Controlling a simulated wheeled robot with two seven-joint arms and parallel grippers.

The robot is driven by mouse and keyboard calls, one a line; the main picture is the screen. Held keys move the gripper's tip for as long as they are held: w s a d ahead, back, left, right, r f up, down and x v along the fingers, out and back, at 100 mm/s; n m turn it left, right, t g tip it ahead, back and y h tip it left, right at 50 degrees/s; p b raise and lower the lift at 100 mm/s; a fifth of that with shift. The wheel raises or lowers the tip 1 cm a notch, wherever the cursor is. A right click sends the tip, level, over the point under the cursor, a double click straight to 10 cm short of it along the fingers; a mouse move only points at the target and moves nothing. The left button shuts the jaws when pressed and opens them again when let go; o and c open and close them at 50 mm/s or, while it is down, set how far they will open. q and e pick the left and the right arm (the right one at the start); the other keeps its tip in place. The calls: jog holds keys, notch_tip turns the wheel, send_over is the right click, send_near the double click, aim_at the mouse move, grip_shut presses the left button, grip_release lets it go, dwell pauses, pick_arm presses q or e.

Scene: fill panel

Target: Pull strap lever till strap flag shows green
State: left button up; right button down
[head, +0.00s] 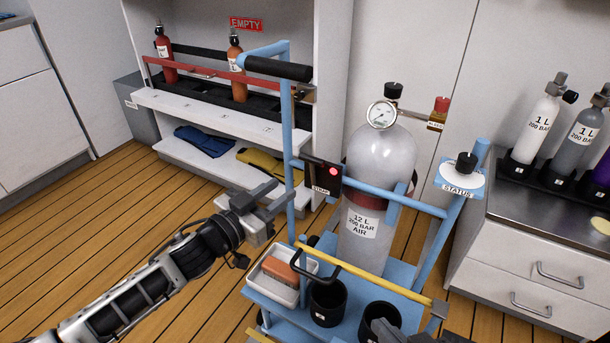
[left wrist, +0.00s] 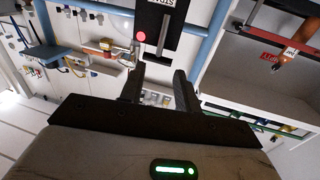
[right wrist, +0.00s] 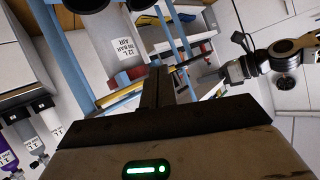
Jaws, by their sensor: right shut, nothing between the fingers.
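The strap box (head: 322,177) is a black box labelled STRAP on the blue trolley frame, and its round flag (head: 333,171) shows red. In the left wrist view the box (left wrist: 175,45) is upside down, with the red flag (left wrist: 141,36) and a thin grey bar, perhaps the lever, on its face. A dark red strap (head: 368,200) wraps the grey 12 L air cylinder (head: 378,160). My left gripper (head: 282,198) is open and empty, left of and below the box, apart from it. My right gripper (right wrist: 155,88) is shut and empty, low at the trolley's front.
The blue trolley carries a yellow bar (head: 370,272), a white tray (head: 270,283) with a brown block, and black cups (head: 327,303). A blue post (head: 290,130) rises close to my left gripper. A shelf (head: 215,115) stands behind; a counter with small cylinders is at right.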

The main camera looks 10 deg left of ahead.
aim_at(311, 168)
pick_arm(q)
jog(key=b+x, duration=0.2)
jog(key=x, duration=0.7)
pick_arm(e)
jog(key=shift+a+r+t+y, duration=0.2)
jog(key=shift+r+t, duration=0.05)
jog(key=shift+r, duration=0.2)
jog(key=shift+a+r+t+y, duration=0.15)
jog(key=shift+r+t+y, duration=0.1)
jog(key=shift+r, duration=0.15)
pick_arm(q)
jog(key=shift+s, duration=0.1)
grip_shut()
pick_arm(e)
jog(key=shift+f, duration=0.1)
